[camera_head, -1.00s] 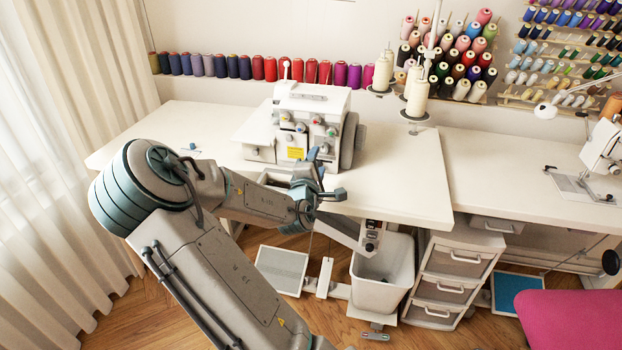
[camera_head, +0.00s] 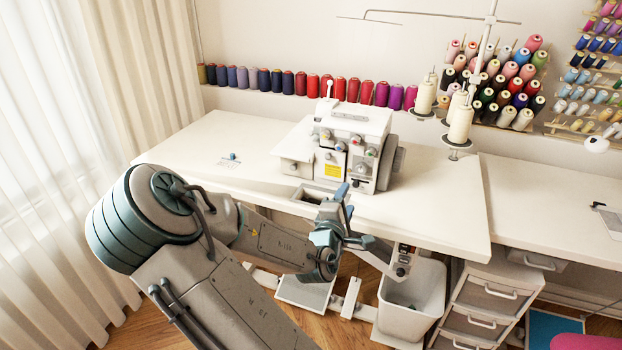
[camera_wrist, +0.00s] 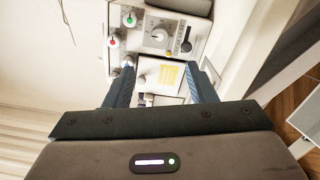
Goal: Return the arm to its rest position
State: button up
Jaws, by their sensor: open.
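My gripper (camera_head: 352,212) is at the front edge of the white sewing table (camera_head: 440,205), in front of the white overlock machine (camera_head: 352,140). Its fingers are apart with nothing held between them. In the wrist view my gripper (camera_wrist: 160,85) shows two blue fingers spread, and the machine's front with dials and a yellow label (camera_wrist: 170,75) lies beyond them. My arm is bent, with its elbow low at the left and its forearm reaching right below the table edge.
A white bin (camera_head: 410,300) and a drawer unit (camera_head: 490,305) stand under the table. A small blue item (camera_head: 232,156) lies on the table's left. Curtains (camera_head: 70,120) hang at the left. Thread spools (camera_head: 290,82) line the wall.

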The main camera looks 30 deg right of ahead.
jog(key=a+f+m+g+y+p, duration=0.3)
jog(key=a+f+m+g+y, duration=0.1)
jog(key=a+f+m+y, duration=0.15)
jog(key=s+a+r+m+g+y+p, duration=0.1)
jog(key=s+a+m+y+p, duration=0.15)
jog(key=a+y, duration=0.35)
jog(key=s+a+r+m+g+y+p, duration=0.1)
jog(key=s+a+r+g+p, duration=0.1)
jog(key=s+a+r, duration=0.4)
jog(key=s+a+r+m+g+y+p, duration=0.1)
jog(key=s+a+r+m+p, duration=0.1)
jog(key=s+a+r, duration=0.4)
jog(key=s+r, duration=0.3)
jog(key=r, duration=0.2)
jog(key=shift+s+a+r+g, duration=0.2)
jog(key=shift+r+g, duration=0.15)
jog(key=shift+g, duration=0.05)
